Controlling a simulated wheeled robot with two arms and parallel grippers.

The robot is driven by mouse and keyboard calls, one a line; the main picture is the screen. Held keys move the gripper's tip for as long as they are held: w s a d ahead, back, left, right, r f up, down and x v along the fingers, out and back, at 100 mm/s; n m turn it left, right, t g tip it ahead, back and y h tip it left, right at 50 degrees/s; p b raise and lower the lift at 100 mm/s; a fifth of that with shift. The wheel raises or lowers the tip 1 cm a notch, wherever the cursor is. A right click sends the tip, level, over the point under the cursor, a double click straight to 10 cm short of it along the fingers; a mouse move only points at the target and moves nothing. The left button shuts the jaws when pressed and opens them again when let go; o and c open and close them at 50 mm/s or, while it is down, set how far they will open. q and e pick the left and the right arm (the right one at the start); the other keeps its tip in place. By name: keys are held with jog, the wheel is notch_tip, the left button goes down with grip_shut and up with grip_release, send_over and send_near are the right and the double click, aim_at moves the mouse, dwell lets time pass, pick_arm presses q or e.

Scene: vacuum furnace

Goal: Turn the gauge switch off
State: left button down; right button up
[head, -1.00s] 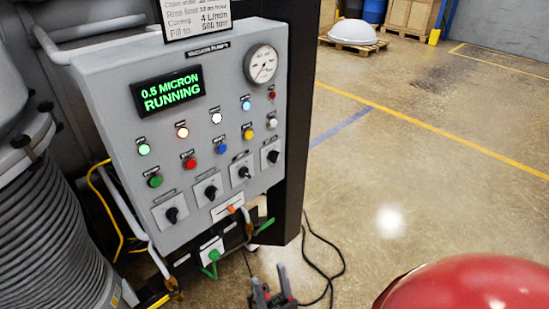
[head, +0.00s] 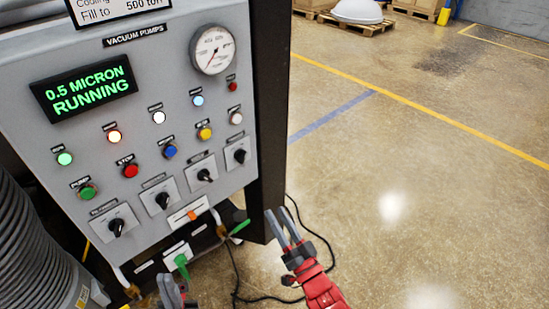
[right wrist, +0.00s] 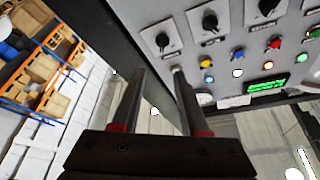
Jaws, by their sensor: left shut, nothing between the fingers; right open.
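The grey pump panel (head: 130,70) carries several black rotary switches in a slanting row. The rightmost switch (head: 239,156) is near the panel's right edge, with another switch (head: 204,175) to its left. Their labels are too small to read, so I cannot tell which is the gauge switch. My right gripper (head: 275,212) is open and empty, below and right of the rightmost switch, apart from it. In the right wrist view its fingers (right wrist: 158,76) point toward the panel, whose nearest switch (right wrist: 162,41) lies beyond the tips. My left gripper (head: 171,288) is shut and empty at the bottom edge.
A round gauge (head: 213,50) sits at the panel's upper right. The display (head: 84,93) reads 0.5 MICRON RUNNING. A green-handled valve (head: 239,227) and an orange-tipped lever (head: 192,215) stick out below the switches. A black cable lies on the floor; floor to the right is clear.

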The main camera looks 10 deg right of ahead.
aim_at(244, 159)
jog(key=p+x, duration=0.2)
jog(key=x, duration=0.6)
jog(key=p+x, duration=0.2)
jog(key=x, duration=0.6)
jog(key=shift+s+a+r+p, duration=0.15)
jog(key=shift+a+r+p, duration=0.1)
jog(key=shift+p, duration=0.1)
jog(key=shift+w+a, duration=0.2)
jog(key=shift+w, duration=0.3)
grip_shut()
